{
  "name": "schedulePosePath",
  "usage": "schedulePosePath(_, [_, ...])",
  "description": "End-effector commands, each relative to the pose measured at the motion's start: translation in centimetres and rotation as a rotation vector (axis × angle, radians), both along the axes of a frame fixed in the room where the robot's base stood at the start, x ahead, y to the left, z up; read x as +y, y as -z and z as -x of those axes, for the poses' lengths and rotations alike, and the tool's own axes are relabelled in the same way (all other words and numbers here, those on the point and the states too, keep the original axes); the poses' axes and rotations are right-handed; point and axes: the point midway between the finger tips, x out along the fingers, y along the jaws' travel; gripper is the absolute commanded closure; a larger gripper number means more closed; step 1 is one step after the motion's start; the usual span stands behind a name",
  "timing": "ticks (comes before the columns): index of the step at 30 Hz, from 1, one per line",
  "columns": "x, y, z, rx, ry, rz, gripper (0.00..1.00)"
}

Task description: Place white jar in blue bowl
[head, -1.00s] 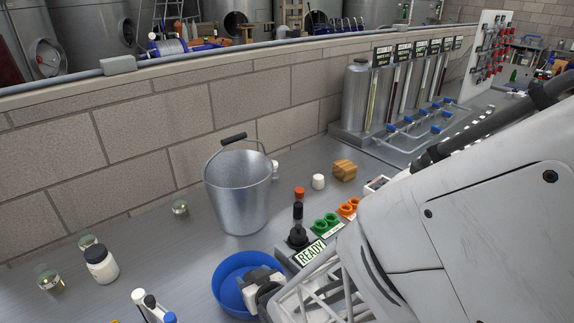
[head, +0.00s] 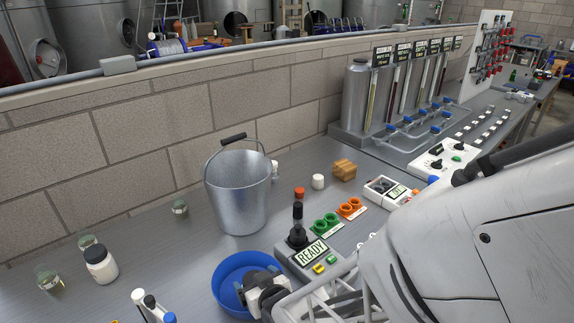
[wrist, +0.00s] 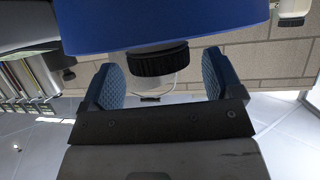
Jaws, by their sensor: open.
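The white jar (head: 101,266) with a black lid stands upright at the left of the bench in the head view. The blue bowl (head: 227,286) sits at the front middle, partly covered by my gripper (head: 258,287). In the wrist view my gripper (wrist: 163,88) is open, its two blue-grey padded fingers apart. A large blue curved surface, seemingly the bowl (wrist: 160,22), fills the top of that view. A black ribbed lid or cap (wrist: 157,60) with something clear beside it shows between the fingers; I cannot tell what it belongs to or whether it is touched.
A metal bucket (head: 237,195) stands behind the bowl. A control box marked READY (head: 311,252) is right of the bowl. Small glass jars (head: 49,281) stand near the white jar. A brick wall (head: 150,140) runs behind.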

Motion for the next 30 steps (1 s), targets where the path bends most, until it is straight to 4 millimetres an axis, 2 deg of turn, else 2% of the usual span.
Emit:
schedulePosePath(21, [-3.8,-3.1,5.2,-0.002,0.0,-0.001,0.14])
schedulePosePath(30, [-5.0,-4.2,6.8,-0.002,0.0,-0.002,0.14])
